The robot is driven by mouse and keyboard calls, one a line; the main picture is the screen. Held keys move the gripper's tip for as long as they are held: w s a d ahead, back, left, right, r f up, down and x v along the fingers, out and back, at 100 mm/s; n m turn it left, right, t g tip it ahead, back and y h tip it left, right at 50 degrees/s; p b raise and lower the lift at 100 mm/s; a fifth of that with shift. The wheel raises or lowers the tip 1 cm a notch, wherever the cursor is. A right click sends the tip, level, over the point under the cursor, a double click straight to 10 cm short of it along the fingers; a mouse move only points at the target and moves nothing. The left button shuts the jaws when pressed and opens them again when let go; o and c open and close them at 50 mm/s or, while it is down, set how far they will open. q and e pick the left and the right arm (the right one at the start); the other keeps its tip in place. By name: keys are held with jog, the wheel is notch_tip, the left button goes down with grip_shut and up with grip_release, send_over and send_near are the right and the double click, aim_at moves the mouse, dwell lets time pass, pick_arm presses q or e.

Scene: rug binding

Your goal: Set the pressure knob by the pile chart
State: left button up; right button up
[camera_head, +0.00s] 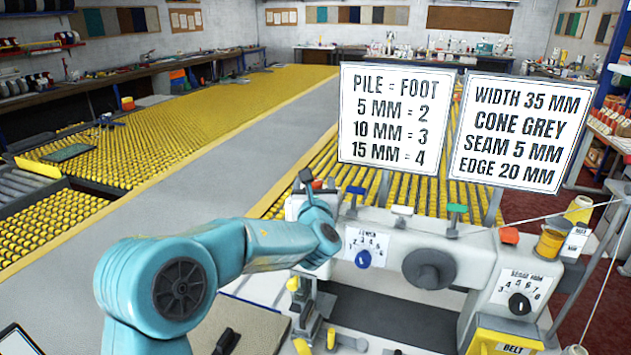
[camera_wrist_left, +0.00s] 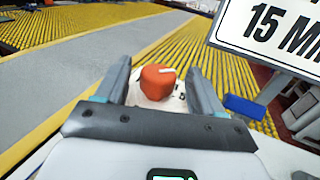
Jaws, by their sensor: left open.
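The pile chart (camera_head: 388,118) stands upright behind the machine and reads 5 MM = 2, 10 MM = 3, 15 MM = 4. An orange round knob (camera_wrist_left: 157,84) with a white pointer mark sits on a pale dial plate in the left wrist view. The pointer aims to the right in that view; the dial's figures are mostly hidden. My left gripper (camera_wrist_left: 158,70) is open, one finger on each side of the knob; I cannot tell whether they touch it. My right gripper is not in view.
A second card (camera_head: 512,133) reads WIDTH 35 MM, CONE GREY, SEAM 5 MM, EDGE 20 MM. The machine front has a blue knob (camera_head: 363,259), a dark handwheel (camera_head: 429,268) and a black dial knob (camera_head: 519,303). Blue and green levers stand along its top. A yellow roller table extends behind.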

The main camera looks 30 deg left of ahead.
pick_arm(q)
jog(key=shift+w+a+f, duration=0.1)
jog(key=shift+w+a, duration=0.1)
jog(key=shift+w, duration=0.1)
jog(key=shift+s, duration=0.2)
jog(key=c, duration=1.1)
jog(key=shift+o, duration=0.2)
jog(key=shift+w+d+n+g+y, duration=0.15)
jog(key=shift+n+g+y, duration=0.35)
jog(key=shift+n+y, duration=0.1)
jog(key=shift+w+d+n+g+y, duration=0.1)
jog(key=shift+n+g+y, duration=0.4)
jog(key=shift+y, duration=0.1)
jog(key=shift+n+g+y, duration=0.4)
jog(key=shift+g+y, duration=0.1)
jog(key=shift+g, duration=0.1)
jog(key=o, duration=1.1)
jog(key=shift+a, duration=0.1)
jog(key=shift+c, duration=0.2)
